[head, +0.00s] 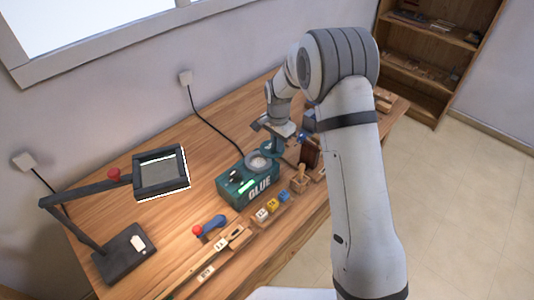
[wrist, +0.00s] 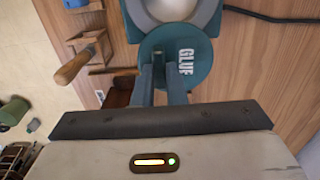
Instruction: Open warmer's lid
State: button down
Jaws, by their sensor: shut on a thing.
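The glue warmer (head: 233,193) is a teal box with a white GLUE label and a green light, standing on the wooden bench. Its pot (head: 258,161) shows a pale round rim, uncovered from above; the rim also shows at the top of the wrist view (wrist: 205,12). The lid (wrist: 190,62) is a teal disc marked with white lettering, beside the pot rim and not over it. My gripper (wrist: 160,72) is shut on the lid at its near side; its fingertips partly hide the hold. In the head view my gripper (head: 274,139) is behind the pot.
A black lamp (head: 125,254) with a framed head (head: 162,174) stands at left. A blue-handled tool (head: 214,222), small coloured blocks (head: 272,205) and a wooden-handled tool (head: 299,181) line the front edge. A black cable (head: 207,124) runs behind. Bare bench lies left of the warmer.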

jog(key=shift+w+d, duration=0.25)
jog(key=shift+w, duration=0.1)
jog(key=c, duration=1.5)
grip_release()
jog(key=shift+o, duration=0.2)
jog(key=shift+r, duration=0.1)
notch_tip(320, 180, up, 7)
jog(key=shift+b, duration=0.8)
jog(key=shift+r, duration=0.3)
